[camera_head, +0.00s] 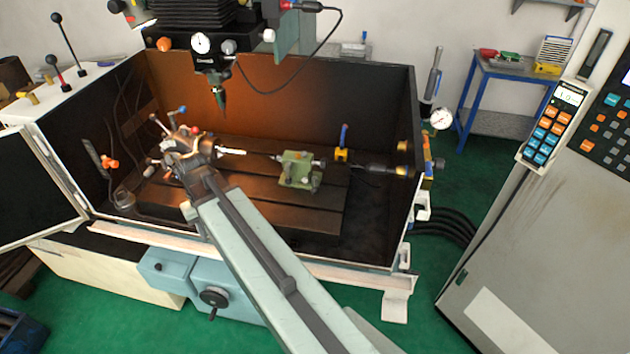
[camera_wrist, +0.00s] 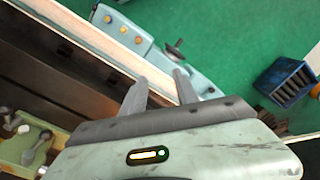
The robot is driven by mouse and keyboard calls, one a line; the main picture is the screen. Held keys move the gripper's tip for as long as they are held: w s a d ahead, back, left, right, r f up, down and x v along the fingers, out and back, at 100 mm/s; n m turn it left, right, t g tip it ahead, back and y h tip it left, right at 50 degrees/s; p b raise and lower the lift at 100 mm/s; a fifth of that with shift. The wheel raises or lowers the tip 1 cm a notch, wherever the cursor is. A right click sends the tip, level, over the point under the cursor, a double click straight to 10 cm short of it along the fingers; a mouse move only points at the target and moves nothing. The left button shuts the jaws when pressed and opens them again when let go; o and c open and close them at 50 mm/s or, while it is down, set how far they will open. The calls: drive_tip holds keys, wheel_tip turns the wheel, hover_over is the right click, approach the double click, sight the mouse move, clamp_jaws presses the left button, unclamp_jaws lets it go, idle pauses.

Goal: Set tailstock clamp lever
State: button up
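The green tailstock (camera_head: 297,170) stands on the slotted machine table, right of the indexing chuck (camera_head: 190,150). A green body with a grey lever-like part (camera_wrist: 37,147) shows at the lower left of the wrist view. I cannot tell for sure whether this is the tailstock and its clamp lever. My gripper (camera_wrist: 160,80) is open and empty in the wrist view, its two dark fingers apart and pointing toward the enclosure's front edge. It is clear of the lever-like part. In the head view my arm reaches toward the chuck and its end blends with the parts there.
A spindle with a pointed tool (camera_head: 221,100) hangs above the chuck. The enclosure's front rim (camera_head: 300,262) runs below my arm. A blue-handled part on a yellow base (camera_head: 342,150) stands behind the tailstock. A blue crate (camera_wrist: 288,80) is on the green floor.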

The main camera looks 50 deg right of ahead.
drive_tip(key=w+d+r+m, duration=0.1)
drive_tip(key=w+d+m, duration=0.15)
drive_tip(key=d, duration=1.65)
drive_tip(key=m+t+y+p, duration=0.1)
drive_tip(key=m+t+p, duration=0.1)
drive_tip(key=m, duration=0.3)
approach(315, 185)
drive_tip(key=b+x, duration=0.8)
drive_tip(key=x, duration=0.1)
drive_tip(key=shift+r, duration=0.2)
clamp_jaws()
drive_tip(key=shift+a, duration=0.1)
